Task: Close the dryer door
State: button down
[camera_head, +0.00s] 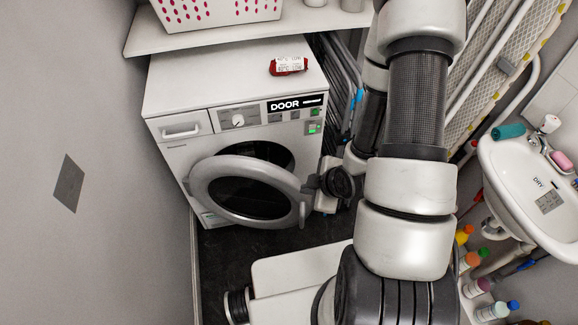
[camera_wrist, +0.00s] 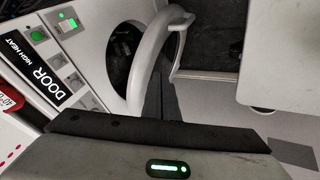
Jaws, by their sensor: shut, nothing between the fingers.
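The white dryer (camera_head: 165,152) stands against the left wall. Its round grey-rimmed door (camera_head: 205,187) hangs partly open, swung out in front of the dark drum opening (camera_head: 277,152). In the wrist view the door rim (camera_wrist: 148,55) curves past the drum opening. My gripper (camera_head: 305,194) is shut and empty beside the right edge of the door. In the wrist view its dark fingers (camera_wrist: 158,92) reach up to the rim; I cannot tell whether they touch it. My forearm hides part of the area right of the dryer.
A shelf with a white basket (camera_head: 215,12) hangs above the dryer. A red labelled packet (camera_head: 289,66) lies on the dryer top. A washbasin (camera_head: 530,185) and several bottles (camera_head: 478,287) stand at the right. Dark floor (camera_head: 235,250) is clear before the dryer.

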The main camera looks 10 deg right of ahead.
jog(key=b, duration=0.9)
send_near(287, 186)
jog(key=s+x, duration=0.1)
jog(key=x, duration=0.3)
jog(key=shift+w+f, duration=0.45)
jog(key=shift+w, duration=0.25)
jog(key=shift+w, duration=0.1)
